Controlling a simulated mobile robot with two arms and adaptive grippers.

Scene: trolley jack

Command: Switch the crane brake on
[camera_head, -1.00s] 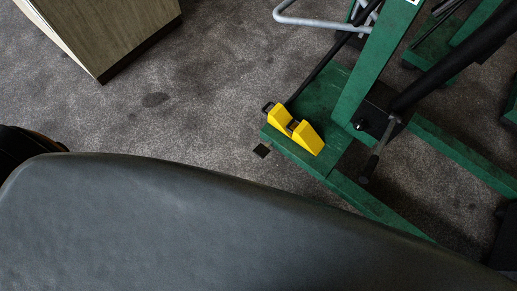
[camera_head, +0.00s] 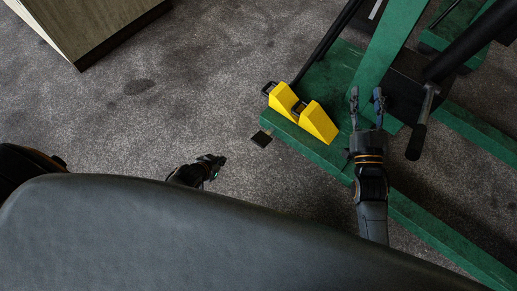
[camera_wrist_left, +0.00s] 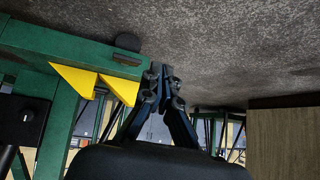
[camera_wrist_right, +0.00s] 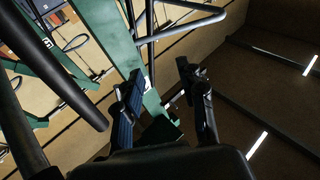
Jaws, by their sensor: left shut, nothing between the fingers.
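The green crane (camera_head: 390,40) stands on the floor at the upper right of the head view. Two yellow wedge-shaped pedals (camera_head: 318,123) sit at the near left corner of its base; they also show in the left wrist view (camera_wrist_left: 120,88). I cannot tell their on or off state. My left gripper (camera_head: 221,160) is shut and empty, low and left of the pedals; its fingertips show right of them in the left wrist view (camera_wrist_left: 161,74). My right gripper (camera_head: 367,96) is open and empty, right of the pedals and over the crane's base; it shows in the right wrist view (camera_wrist_right: 158,80).
A black-gripped crank handle (camera_head: 416,140) hangs just right of my right gripper. A thick black cylinder (camera_head: 468,45) slants above it. A wooden cabinet (camera_head: 85,25) stands at the upper left. Bare grey floor (camera_head: 190,90) lies between cabinet and crane.

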